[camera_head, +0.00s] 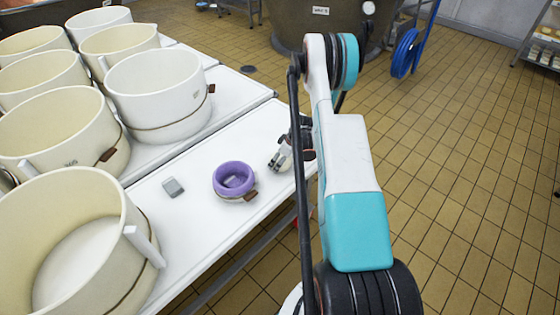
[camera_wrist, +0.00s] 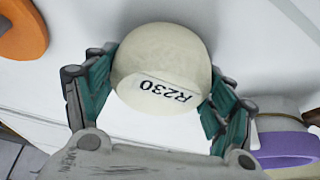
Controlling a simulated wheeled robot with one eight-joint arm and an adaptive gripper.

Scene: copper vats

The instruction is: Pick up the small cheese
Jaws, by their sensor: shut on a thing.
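In the wrist view, a small cream-white cheese (camera_wrist: 165,58) with a rounded top and a label reading "R230" sits between the two teal-padded fingers. My gripper (camera_wrist: 162,72) is shut on it, with one finger on each side. In the head view my gripper (camera_head: 277,160) is low over the right edge of the white table, to the right of a purple ring-shaped container. The cheese cannot be made out clearly there. Whether it touches the table is unclear.
Large cream vats (camera_head: 158,88) crowd the left of the white table (camera_head: 205,220). An orange object (camera_wrist: 20,32) shows in the wrist view.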

